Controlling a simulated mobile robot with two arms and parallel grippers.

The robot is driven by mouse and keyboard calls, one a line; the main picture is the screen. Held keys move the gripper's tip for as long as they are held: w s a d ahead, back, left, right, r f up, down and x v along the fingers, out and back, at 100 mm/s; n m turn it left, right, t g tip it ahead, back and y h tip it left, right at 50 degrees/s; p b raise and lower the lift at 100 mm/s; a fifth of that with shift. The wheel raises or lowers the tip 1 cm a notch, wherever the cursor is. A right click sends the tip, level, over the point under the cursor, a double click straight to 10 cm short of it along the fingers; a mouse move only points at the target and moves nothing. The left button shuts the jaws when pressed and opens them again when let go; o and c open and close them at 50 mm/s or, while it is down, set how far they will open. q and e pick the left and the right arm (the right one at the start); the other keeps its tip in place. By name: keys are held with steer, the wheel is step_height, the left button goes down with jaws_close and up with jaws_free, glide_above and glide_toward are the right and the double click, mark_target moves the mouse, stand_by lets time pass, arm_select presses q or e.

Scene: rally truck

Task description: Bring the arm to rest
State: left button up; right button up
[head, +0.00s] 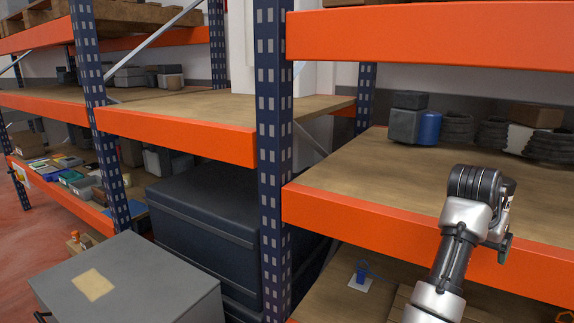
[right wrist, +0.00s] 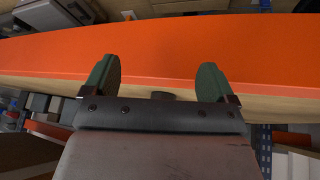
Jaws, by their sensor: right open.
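My right arm comes up from the bottom right of the head view, and its wrist (head: 474,195) is in front of the orange beam of the right-hand shelf. Its fingers are hidden there. In the right wrist view my right gripper (right wrist: 158,82) is open, its two green-padded fingers wide apart with nothing between them. An orange beam (right wrist: 160,50) fills the view behind the fingers; whether they touch it I cannot tell. My left gripper does not show.
The right shelf board (head: 370,175) is bare at the front. A blue cylinder (head: 429,128), a grey container (head: 404,125) and black coiled items (head: 457,128) stand at its back. A blue upright (head: 273,150) stands left of it. A grey box (head: 130,285) is at lower left.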

steer(key=s+a+f+n, duration=0.1)
steer(key=s+f+n, duration=0.1)
steer(key=s+f, duration=0.35)
steer(key=s+a+f+n+t, duration=0.1)
steer(key=s+f, duration=0.1)
steer(key=f, duration=0.6)
steer(key=s+a+f+n, duration=0.1)
steer(key=s+f+n, duration=0.15)
steer(key=f, duration=0.35)
steer(key=s+a+f+n+y, duration=0.3)
steer(key=s+a+f, duration=0.3)
steer(key=s, duration=0.5)
steer(key=s+a+f+n+y, duration=0.2)
steer(key=s+a+f+n, duration=0.15)
steer(key=s+a, duration=0.65)
step_height(320, 180, down, 31)
steer(key=s+d+g+b, duration=0.2)
steer(key=d+b, duration=0.1)
steer(key=b, duration=0.3)
steer(key=s+d+f+b, duration=0.1)
steer(key=s+f+b, duration=0.1)
steer(key=s+f, duration=0.6)
steer(key=s+d+f+b, duration=0.1)
steer(key=s+f+b, duration=0.1)
steer(key=s+f, duration=0.6)
step_height(320, 180, down, 5)
steer(key=shift+s+d+r+g, duration=0.15)
steer(key=shift+s+d+g, duration=0.05)
steer(key=shift+g, duration=0.2)
